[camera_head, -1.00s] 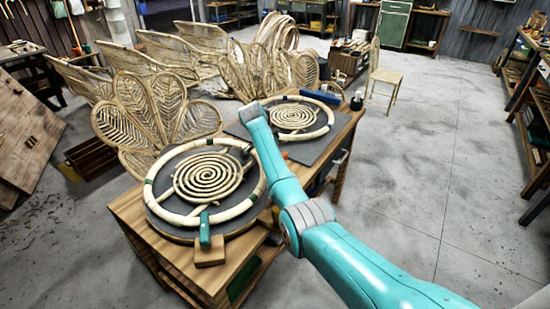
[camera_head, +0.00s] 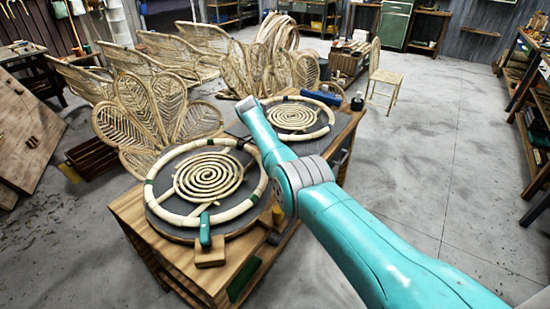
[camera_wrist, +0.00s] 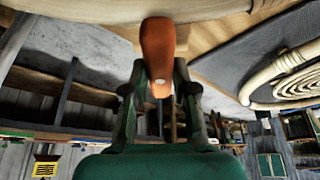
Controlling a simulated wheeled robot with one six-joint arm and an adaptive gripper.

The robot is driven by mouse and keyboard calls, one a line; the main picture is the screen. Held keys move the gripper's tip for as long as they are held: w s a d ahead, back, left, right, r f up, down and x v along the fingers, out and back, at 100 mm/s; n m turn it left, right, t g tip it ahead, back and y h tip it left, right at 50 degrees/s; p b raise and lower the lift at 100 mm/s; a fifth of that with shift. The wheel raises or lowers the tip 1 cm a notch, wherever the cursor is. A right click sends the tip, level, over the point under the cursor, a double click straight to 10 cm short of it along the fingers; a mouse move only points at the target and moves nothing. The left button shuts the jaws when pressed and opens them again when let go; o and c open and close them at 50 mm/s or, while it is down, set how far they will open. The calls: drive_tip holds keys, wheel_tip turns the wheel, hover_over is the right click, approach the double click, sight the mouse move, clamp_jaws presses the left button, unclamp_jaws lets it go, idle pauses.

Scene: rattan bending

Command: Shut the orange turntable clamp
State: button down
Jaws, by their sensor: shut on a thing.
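In the wrist view, the orange clamp handle (camera_wrist: 158,48) points toward me, its top end against a pale curved rim. My gripper (camera_wrist: 159,82) has its two dark green fingers on either side of the handle and is shut on it. In the head view, my teal arm reaches down beside the near turntable (camera_head: 168,231), which bears a pale ring (camera_head: 178,217) around a rattan spiral (camera_head: 208,176). The gripper is largely hidden there behind my arm. A small yellow-orange piece shows at the turntable's right edge; I cannot tell if it is the clamp.
A green clamp (camera_head: 205,232) on a wooden block (camera_head: 210,252) sits at the turntable's front. A second turntable with a ring and spiral (camera_head: 294,117) stands behind on the same wooden bench (camera_head: 133,214). Woven rattan panels (camera_head: 133,125) stand behind it. The floor to the right is open.

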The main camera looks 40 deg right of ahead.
idle(0.3)
drive_tip(key=c, duration=0.9)
unclamp_jaws()
drive_tip(key=v, duration=1.2)
